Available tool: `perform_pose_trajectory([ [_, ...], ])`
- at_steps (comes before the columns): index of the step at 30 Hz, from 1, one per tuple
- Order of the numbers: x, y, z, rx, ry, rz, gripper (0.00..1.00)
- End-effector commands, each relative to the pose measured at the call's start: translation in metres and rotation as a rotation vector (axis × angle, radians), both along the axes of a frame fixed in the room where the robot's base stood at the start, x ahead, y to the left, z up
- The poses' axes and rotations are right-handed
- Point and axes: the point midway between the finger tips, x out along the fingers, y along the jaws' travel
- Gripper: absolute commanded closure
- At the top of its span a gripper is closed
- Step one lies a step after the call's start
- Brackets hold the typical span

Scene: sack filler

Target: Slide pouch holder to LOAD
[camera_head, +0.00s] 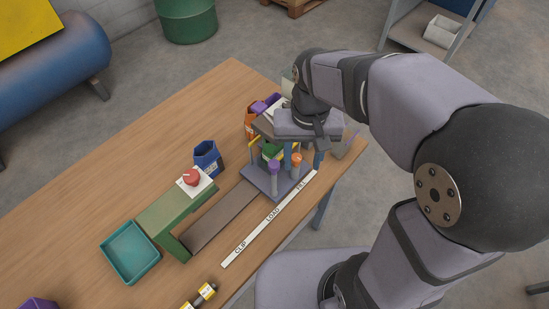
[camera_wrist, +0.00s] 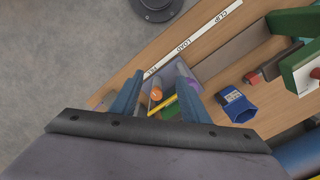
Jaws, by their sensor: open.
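The pouch holder, a grey plate (camera_head: 262,186) with upright posts, stands at the right end of a dark rail (camera_head: 221,216). A purple-topped post (camera_head: 273,168) and an orange knob (camera_head: 297,160) rise from it. It is beside the FILL end of the label strip (camera_head: 270,218); LOAD is mid-strip and CLIP at the left end. My gripper (camera_head: 303,162) is open over the holder, fingers pointing down. In the wrist view, the holder (camera_wrist: 178,71) and its orange knob (camera_wrist: 156,94) appear between the two blue fingers (camera_wrist: 158,78). Contact cannot be told; my wrist hides part of the holder.
A green housing (camera_head: 160,218) with a red button (camera_head: 190,177) stands at the rail's left end. A blue cup (camera_head: 207,158) stands behind the rail, a teal tray (camera_head: 130,252) at left. Orange (camera_head: 250,120) and purple bins are behind the holder. Bare table lies at upper left.

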Motion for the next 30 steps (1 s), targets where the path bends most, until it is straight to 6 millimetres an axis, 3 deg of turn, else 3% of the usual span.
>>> perform_pose_trajectory([
  [1,0.008,0.014,0.005,0.001,-0.002,0.000,0.58],
  [6,0.022,0.048,0.029,0.001,-0.001,-0.025,0.58],
  [14,0.026,0.064,0.042,0.000,0.002,-0.041,0.58],
  [20,0.026,0.063,0.034,-0.001,0.004,-0.042,0.58],
  [30,0.025,0.063,-0.008,-0.002,0.005,-0.041,0.58],
])
